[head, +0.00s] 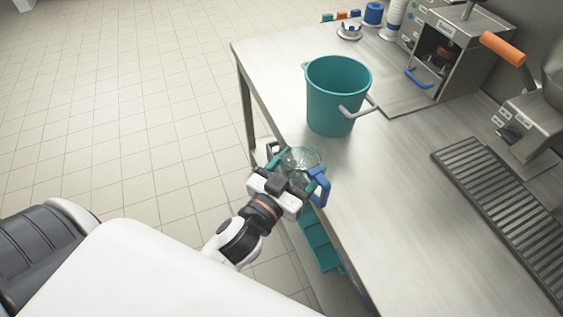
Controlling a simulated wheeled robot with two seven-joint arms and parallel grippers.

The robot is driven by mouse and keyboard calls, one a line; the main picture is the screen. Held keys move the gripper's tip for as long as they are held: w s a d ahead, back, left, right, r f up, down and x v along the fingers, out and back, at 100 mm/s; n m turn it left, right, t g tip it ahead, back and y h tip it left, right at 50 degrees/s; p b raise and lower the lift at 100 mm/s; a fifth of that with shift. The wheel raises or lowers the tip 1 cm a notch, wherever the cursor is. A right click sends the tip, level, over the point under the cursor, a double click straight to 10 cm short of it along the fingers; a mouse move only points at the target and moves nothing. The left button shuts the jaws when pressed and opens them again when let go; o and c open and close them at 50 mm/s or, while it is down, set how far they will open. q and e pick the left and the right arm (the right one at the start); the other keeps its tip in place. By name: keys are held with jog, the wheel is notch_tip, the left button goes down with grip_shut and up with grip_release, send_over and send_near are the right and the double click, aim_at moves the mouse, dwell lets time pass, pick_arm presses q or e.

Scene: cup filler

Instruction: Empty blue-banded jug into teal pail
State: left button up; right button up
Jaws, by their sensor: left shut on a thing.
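The teal pail (335,104) stands upright on the steel counter, with a grey handle at its right side. My left gripper (285,172) is shut on the clear jug (302,159), which has a blue handle (321,187) on its right. The jug is at the counter's left edge, nearer to me than the pail and apart from it. The gripper hides much of the jug, so its band and contents are hard to make out. I cannot tell whether the jug touches the counter. My right gripper is not in view.
The steel counter (400,190) is clear to the right of the jug and pail. A slatted drain grate (500,215) lies at the right. A machine with an orange handle (503,47) and a dispenser (440,60) stand at the back. Teal bins (318,240) sit below the counter's edge.

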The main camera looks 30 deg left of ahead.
pick_arm(q)
jog(key=w+d+r+m+g+h+p, duration=0.1)
jog(key=w+d+r+m+h+p, duration=0.1)
jog(key=w+r, duration=0.5)
jog(key=w+d+r+m+g+h+p, duration=0.1)
jog(key=w+d+r+m+h+p, duration=0.1)
jog(key=w+d+r+h+p, duration=0.2)
jog(key=w+d+r+p, duration=0.1)
jog(key=w+r+p, duration=0.2)
jog(key=r+p, duration=0.1)
jog(key=shift+d+r+m+h+p, duration=0.3)
jog(key=shift+d+h+p, duration=0.1)
jog(key=shift+p, duration=0.4)
jog(key=shift+w+a, duration=0.1)
